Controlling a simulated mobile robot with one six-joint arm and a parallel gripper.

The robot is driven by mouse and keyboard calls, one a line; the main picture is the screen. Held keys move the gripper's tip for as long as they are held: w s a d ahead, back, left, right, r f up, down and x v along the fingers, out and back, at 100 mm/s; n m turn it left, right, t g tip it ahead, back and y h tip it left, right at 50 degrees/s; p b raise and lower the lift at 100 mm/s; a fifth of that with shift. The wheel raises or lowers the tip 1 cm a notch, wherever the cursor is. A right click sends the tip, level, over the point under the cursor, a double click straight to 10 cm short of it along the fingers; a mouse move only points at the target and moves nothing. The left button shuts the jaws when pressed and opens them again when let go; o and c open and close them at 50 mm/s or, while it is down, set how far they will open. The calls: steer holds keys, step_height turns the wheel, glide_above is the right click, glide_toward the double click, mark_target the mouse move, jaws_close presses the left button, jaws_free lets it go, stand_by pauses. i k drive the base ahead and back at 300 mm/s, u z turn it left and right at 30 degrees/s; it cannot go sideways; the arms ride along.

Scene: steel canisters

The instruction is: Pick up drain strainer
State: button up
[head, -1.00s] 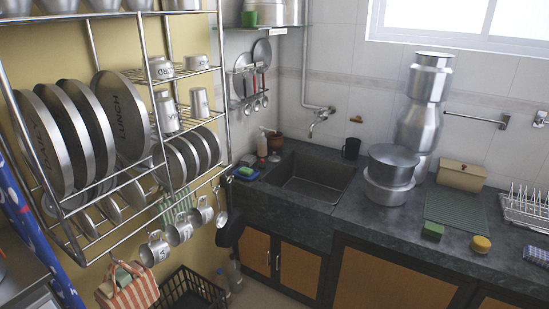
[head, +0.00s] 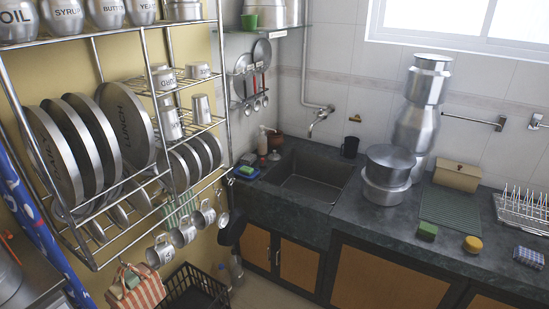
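I cannot make out a drain strainer. The dark stone sink (head: 311,181) is set into the counter in the corner, and its basin floor is too dim and small to show a strainer clearly. A metal tap (head: 319,117) is on the wall above the sink. My gripper is not in view.
A dark counter (head: 403,222) runs right from the sink, with stacked steel pots (head: 386,177), a green sponge (head: 427,231) and a yellow round item (head: 473,244). A steel rack (head: 228,130) with plates and cups juts out at left. A black crate (head: 193,292) stands on the floor below.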

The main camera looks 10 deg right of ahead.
mark_target(273, 157)
steer(key=k, duration=1)
steer(key=z, duration=0.4)
steer(key=i, duration=2.35)
steer(key=u, duration=0.05)
